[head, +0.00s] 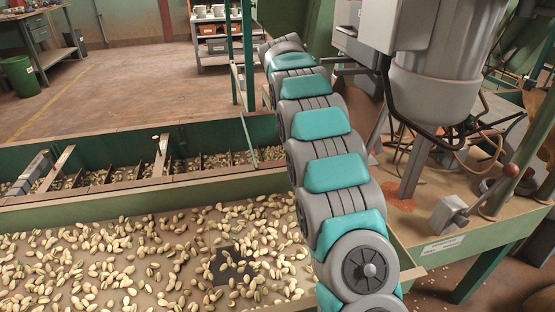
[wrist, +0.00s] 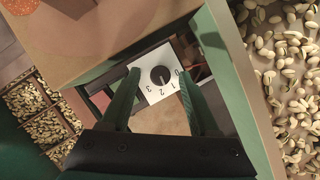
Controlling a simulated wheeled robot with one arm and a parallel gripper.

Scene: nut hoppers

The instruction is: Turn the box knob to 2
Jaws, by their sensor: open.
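The box knob (wrist: 160,75) is a round black dial in the wrist view. It sits on a white plate (wrist: 149,93) marked 0, 1, 2 and 3 around its edge. The knob's pointer is too small for me to tell which number it faces. My gripper (wrist: 158,77) is open, with one green finger on each side of the knob in the picture. I see no contact between fingers and knob. In the head view my arm crosses the middle, and neither the gripper nor the knob shows.
A green-edged trough (head: 120,209) of pistachios lies left of my arm, with a divided bin row behind it. A grey machine (head: 435,75) and a ball-ended lever (head: 490,192) stand on the right bench. Green frame edges flank the knob in the wrist view.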

